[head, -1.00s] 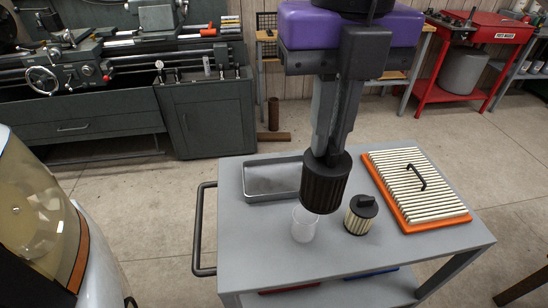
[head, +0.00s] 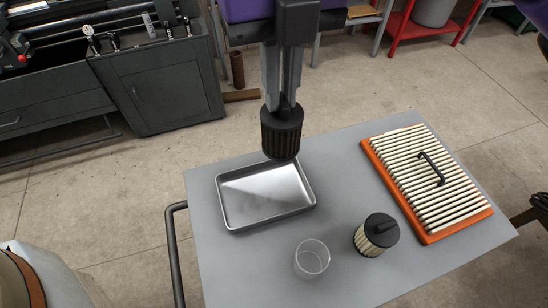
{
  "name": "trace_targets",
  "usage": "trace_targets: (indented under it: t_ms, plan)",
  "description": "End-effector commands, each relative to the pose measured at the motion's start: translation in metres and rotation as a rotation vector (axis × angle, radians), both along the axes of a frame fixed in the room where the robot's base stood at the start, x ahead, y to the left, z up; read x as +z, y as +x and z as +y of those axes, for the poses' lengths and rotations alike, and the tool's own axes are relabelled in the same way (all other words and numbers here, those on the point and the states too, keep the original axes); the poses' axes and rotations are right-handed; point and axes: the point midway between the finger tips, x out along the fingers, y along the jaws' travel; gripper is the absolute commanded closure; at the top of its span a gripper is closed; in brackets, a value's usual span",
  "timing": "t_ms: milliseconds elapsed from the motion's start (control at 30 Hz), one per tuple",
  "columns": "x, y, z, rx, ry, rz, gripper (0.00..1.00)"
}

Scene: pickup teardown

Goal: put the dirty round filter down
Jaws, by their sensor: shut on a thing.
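My gripper (head: 283,100) comes down from the top of the head view, shut on the top of the dirty round filter (head: 281,137). That filter is dark, nearly black, with a pleated side, and hangs upright. It appears above the far edge of a shallow metal tray (head: 236,222) on the grey cart; its lower end overlaps the tray's far rim in the picture. The tray looks empty. A clean round filter (head: 371,241) with cream pleats and a black cap stands on the cart to the right of the tray.
A clear cup (head: 312,262) stands in front of the tray. A flat orange-framed panel filter (head: 432,236) with a black handle lies on the right of the cart top (head: 345,170). The cart's handle (head: 172,240) is at left. A dark cabinet (head: 160,85) stands behind.

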Motion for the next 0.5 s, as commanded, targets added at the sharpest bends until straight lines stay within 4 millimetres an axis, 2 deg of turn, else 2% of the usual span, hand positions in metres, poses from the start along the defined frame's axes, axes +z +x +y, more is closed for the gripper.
trace_targets:
  t_ms: [100,300,500]
  plan:
    - [-0.03,0.0,-0.001,-0.001,-0.002,0.001,1.0]
    - [-0.076,0.0,-0.001,-0.001,-0.002,0.001,1.0]
    - [-0.1,0.0,0.0,0.0,0.0,0.0,1.0]
